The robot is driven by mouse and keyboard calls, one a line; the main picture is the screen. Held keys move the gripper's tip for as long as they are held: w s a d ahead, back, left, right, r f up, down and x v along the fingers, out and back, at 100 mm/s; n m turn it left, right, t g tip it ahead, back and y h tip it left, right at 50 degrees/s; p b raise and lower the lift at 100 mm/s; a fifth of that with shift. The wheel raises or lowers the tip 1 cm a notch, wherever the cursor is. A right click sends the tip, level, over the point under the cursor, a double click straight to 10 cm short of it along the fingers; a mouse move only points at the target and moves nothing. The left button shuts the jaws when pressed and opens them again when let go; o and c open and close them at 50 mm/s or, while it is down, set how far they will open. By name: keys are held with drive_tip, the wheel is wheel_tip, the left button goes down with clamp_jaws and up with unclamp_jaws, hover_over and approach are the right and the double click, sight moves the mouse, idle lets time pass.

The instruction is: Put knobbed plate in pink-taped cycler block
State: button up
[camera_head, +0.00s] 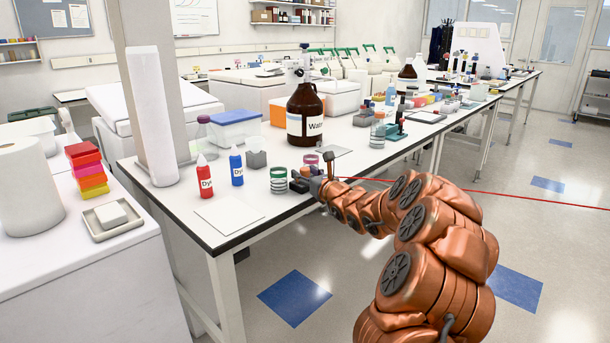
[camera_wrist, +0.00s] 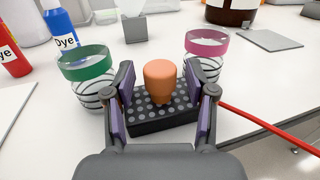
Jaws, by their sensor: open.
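The knobbed plate is a small dark block with rows of pale round wells (camera_wrist: 150,121) and a fat orange knob (camera_wrist: 161,74) on top. It sits on the white bench in the wrist view. My gripper (camera_wrist: 161,84) is open, with its purple-padded fingers on either side of the knob. The gap to each finger shows, and nothing is held. In the head view my gripper (camera_head: 307,181) is at the bench's front edge, where the plate is mostly hidden. I cannot make out a pink-taped cycler block in either view.
A green-rimmed jar (camera_wrist: 86,66) stands close left of the plate, and a pink-rimmed jar (camera_wrist: 206,47) close right. Red (camera_head: 204,174) and blue dye bottles (camera_head: 236,166) and a brown water bottle (camera_head: 304,112) are nearby. Several white machines with green handles (camera_head: 368,52) stand farther back.

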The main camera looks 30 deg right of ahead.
drive_tip(key=shift+r, duration=0.1)
drive_tip(key=shift+r+p, duration=0.2)
drive_tip(key=shift+p, duration=0.1)
drive_tip(key=s+b, duration=0.1)
drive_tip(key=s, duration=1.1)
drive_tip(key=shift+a+f, duration=0.15)
drive_tip(key=shift+a, duration=0.05)
